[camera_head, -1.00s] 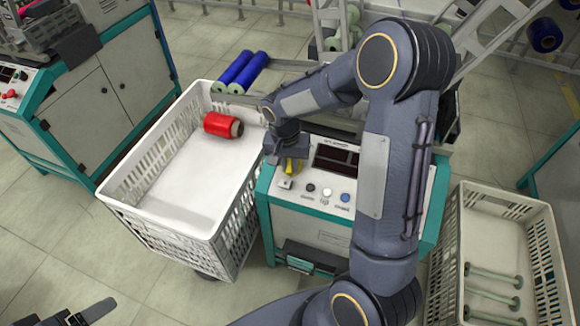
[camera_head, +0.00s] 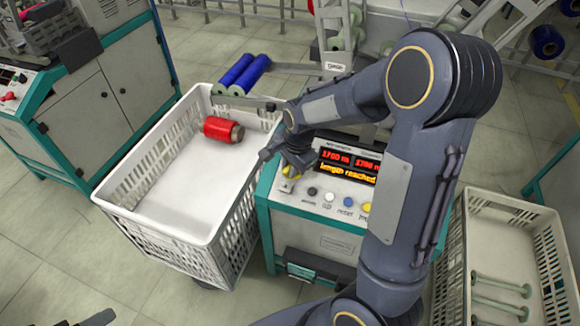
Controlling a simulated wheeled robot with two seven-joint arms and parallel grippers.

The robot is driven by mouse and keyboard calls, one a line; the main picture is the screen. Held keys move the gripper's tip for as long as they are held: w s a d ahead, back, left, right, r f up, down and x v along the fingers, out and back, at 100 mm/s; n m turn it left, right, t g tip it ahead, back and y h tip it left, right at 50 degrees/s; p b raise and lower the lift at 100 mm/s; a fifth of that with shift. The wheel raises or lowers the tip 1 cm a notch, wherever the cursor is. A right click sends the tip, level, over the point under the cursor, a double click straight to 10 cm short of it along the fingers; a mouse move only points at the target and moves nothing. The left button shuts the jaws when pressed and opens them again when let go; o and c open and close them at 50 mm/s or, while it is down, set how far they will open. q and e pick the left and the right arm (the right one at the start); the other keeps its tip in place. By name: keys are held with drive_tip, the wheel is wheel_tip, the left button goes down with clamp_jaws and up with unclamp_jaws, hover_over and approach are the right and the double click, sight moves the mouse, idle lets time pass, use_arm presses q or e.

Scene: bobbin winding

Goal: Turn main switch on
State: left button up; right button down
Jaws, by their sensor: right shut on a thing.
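The panel's display (camera_head: 348,165) is lit with red figures and yellow text reading "length reached". Only a dark bit of my left gripper (camera_head: 95,319) shows at the bottom left edge; its jaws cannot be made out.
A white crate (camera_head: 180,235) holding a red bobbin (camera_head: 222,130) stands left of the machine. Blue bobbins (camera_head: 245,74) lie behind it. Another white crate (camera_head: 505,205) with green empty bobbins (camera_head: 502,285) stands on the right. Panel buttons (camera_head: 328,197) sit right of the switch.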

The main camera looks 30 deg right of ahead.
idle(0.5)
drive_tip(key=c, duration=1.4)
unclamp_jaws()
drive_tip(key=shift+o, duration=0.2)
drive_tip(key=p+v, duration=0.2)
drive_tip(key=v, duration=0.6)
drive_tip(key=s+a+r+n+t+y, duration=0.2)
drive_tip(key=s+a+r+n, duration=0.15)
drive_tip(key=s+n, duration=0.5)
drive_tip(key=s+a+r+n+t+y, duration=0.15)
drive_tip(key=s+a+n, duration=0.3)
drive_tip(key=s, duration=0.75)
wheel_tip(320, 180, up, 17)
drive_tip(key=p, duration=1.6)
drive_tip(key=shift+w+d+n, duration=0.2)
drive_tip(key=shift+d+n, duration=0.2)
